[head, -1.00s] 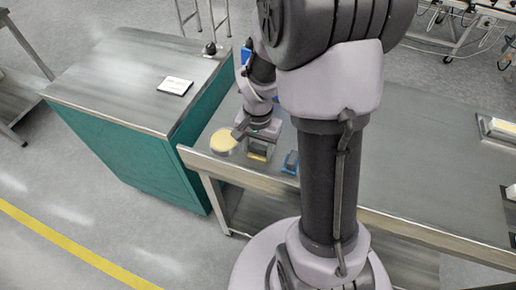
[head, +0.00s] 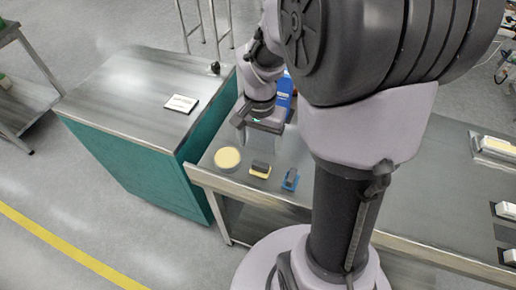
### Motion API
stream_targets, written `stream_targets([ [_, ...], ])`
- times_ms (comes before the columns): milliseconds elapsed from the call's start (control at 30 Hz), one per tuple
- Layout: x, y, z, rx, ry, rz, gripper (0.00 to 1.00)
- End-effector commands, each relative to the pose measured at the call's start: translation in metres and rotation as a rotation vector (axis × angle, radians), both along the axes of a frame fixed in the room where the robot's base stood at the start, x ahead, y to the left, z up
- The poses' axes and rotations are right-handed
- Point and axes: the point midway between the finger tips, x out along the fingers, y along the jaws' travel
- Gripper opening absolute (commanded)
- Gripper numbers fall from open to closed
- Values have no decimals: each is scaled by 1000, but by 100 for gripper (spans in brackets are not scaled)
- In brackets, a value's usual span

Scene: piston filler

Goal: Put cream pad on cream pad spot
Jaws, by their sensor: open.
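A small block with a dark top and a cream-yellow base (head: 260,169), which looks like the cream pad, sits near the front left of the metal table. A round dish with a cream face (head: 227,158) lies just left of it. A blue block with a dark top (head: 290,179) stands to its right. I cannot tell which mark is the cream pad spot. My gripper (head: 262,131) is open, fingers pointing down, above and behind the cream block and apart from it. Nothing shows between its fingers.
A teal cabinet (head: 130,100) with a white card (head: 181,103) on top stands left of the table. A blue object (head: 282,95) is partly hidden behind my gripper. White pieces (head: 505,210) and dark squares lie at the far right. My own arm hides the table's middle.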

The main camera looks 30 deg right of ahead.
Motion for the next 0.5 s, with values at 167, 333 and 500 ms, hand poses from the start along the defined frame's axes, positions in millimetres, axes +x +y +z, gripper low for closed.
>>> stream_targets([
  [167, -19, 45, 66, 1, -158, 138, 75],
  [333, -73, 107, 125, 17, -387, 360, 75],
  [500, -108, 136, 142, 29, -522, 494, 75],
])
